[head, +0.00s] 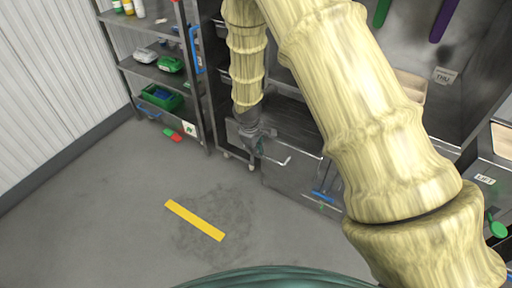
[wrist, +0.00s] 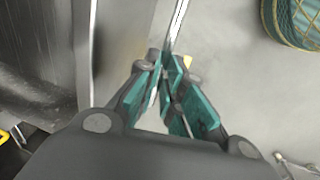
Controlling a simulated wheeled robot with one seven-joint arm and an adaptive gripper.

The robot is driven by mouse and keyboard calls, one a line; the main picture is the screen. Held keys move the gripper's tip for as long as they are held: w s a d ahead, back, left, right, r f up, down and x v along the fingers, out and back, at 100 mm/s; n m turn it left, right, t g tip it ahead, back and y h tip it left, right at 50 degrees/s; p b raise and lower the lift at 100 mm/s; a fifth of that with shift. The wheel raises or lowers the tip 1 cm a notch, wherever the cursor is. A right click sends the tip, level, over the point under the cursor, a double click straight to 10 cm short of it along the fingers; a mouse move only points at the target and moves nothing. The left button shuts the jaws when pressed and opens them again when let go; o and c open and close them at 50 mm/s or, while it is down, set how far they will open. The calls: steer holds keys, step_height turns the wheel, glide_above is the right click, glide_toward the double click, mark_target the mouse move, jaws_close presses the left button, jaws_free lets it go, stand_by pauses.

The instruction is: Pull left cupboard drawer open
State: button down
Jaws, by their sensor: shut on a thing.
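The steel cupboard (head: 292,181) stands low in the middle of the head view, its grey front facing the open floor. A thin metal bar handle (head: 280,161) sticks out near its upper left. My gripper (head: 262,142) is at the left end of this handle. In the wrist view my gripper (wrist: 170,82) has its teal finger pads shut on the handle's bar (wrist: 178,24), which runs up and away from the fingertips. A flat panel (wrist: 122,40) lies left of the fingers. I cannot tell how far the drawer stands out. My arm hides part of the cupboard.
A metal shelf rack (head: 157,74) with a green crate (head: 160,97) stands at the left. A small red and green item (head: 172,135) lies on the floor by it. A yellow strip (head: 195,220) marks the floor. The floor before the cupboard is clear.

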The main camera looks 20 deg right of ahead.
steer(key=shift+s, duration=0.1)
steer(key=c, duration=1.5)
jaws_free()
steer(key=r, duration=0.4)
steer(key=s+a+r, duration=0.1)
steer(key=r, duration=0.6)
steer(key=shift+s+a+r, duration=0.15)
steer(key=shift+a+r, duration=0.15)
steer(key=shift+a, duration=0.1)
